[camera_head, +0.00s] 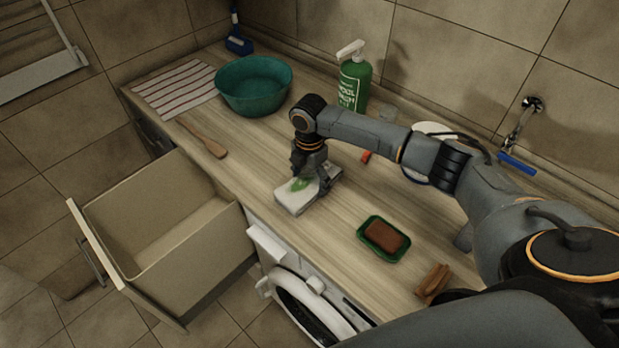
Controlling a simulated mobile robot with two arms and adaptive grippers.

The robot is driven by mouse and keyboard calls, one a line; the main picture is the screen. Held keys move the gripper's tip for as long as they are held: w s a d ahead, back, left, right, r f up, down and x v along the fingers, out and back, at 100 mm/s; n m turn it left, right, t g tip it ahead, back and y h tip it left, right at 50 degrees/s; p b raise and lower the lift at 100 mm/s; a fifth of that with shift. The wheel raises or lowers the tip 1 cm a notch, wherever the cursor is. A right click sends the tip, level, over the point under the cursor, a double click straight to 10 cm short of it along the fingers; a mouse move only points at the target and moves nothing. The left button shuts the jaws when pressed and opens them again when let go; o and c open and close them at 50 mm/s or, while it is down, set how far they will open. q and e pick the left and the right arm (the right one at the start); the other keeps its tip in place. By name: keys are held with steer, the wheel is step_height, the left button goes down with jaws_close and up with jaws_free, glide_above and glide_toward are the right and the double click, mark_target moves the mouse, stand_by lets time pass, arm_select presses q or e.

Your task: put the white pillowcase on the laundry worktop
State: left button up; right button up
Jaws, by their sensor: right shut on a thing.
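A white folded cloth with a green patch, which looks like the white pillowcase (294,198), is at the front edge of the laundry worktop (262,148). My right gripper (306,180) points down from above and is shut on the cloth. The cloth is on the worktop or just above it; I cannot tell which. The fingers hide part of its back side. My left gripper is not in view.
A washing machine (305,306) is below.

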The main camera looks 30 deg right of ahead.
mark_target(309, 178)
steer(key=o, duration=1.3)
steer(key=shift+o, duration=0.2)
step_height(309, 178, up, 12)
steer(key=b, duration=0.3)
steer(key=shift+r, duration=0.15)
